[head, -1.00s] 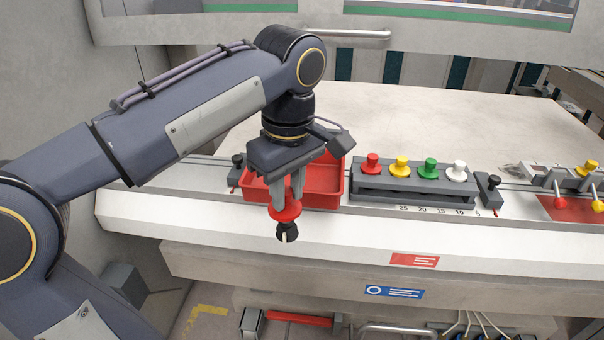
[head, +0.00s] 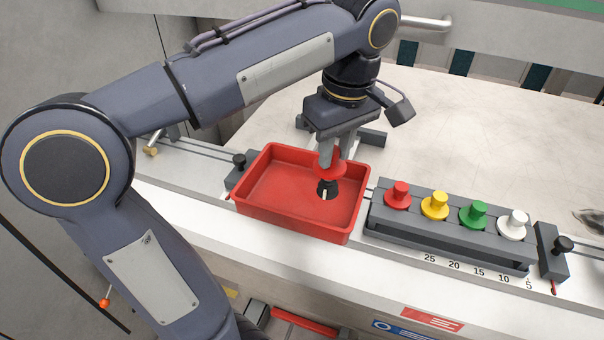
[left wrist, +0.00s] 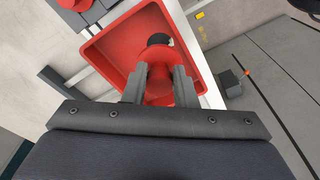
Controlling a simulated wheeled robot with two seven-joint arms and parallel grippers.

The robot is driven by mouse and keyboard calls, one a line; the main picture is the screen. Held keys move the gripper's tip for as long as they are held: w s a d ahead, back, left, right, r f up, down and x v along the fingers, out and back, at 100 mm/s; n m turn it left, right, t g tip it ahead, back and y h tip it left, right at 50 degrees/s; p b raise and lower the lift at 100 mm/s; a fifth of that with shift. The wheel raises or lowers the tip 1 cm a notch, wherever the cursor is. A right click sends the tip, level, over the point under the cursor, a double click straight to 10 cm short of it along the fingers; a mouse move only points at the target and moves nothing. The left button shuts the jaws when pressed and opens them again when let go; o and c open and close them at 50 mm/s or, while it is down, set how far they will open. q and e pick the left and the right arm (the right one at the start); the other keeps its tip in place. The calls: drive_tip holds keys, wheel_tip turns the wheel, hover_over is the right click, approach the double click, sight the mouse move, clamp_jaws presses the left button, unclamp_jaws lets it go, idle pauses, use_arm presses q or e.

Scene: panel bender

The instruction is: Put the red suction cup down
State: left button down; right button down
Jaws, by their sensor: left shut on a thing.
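My left gripper (head: 338,150) is shut on the red suction cup (head: 329,168), which has a black lower end (head: 327,189) pointing down. It holds the cup over the right part of the red tray (head: 283,194); whether the black end touches the tray floor I cannot tell. In the left wrist view the gripper fingers (left wrist: 160,85) clasp the red cup (left wrist: 159,88), with the tray (left wrist: 118,52) behind it. The tray looks otherwise empty. My right gripper is not in view.
Right of the tray, a dark rack (head: 450,239) carries red, yellow, green and white suction cups. A dark block with a black knob (head: 552,252) stands at its right end. A pale worktop (head: 470,140) lies behind, mostly clear.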

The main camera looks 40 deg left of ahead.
use_arm(q)
drive_tip(key=w+a+f, duration=0.1)
drive_tip(key=a+f, duration=1)
drive_tip(key=f, duration=0.1)
drive_tip(key=shift+a, duration=0.25)
drive_tip(key=shift+w, duration=0.1)
drive_tip(key=shift+f, duration=0.1)
drive_tip(key=c, duration=1.2)
unclamp_jaws()
drive_tip(key=shift+o, duration=0.2)
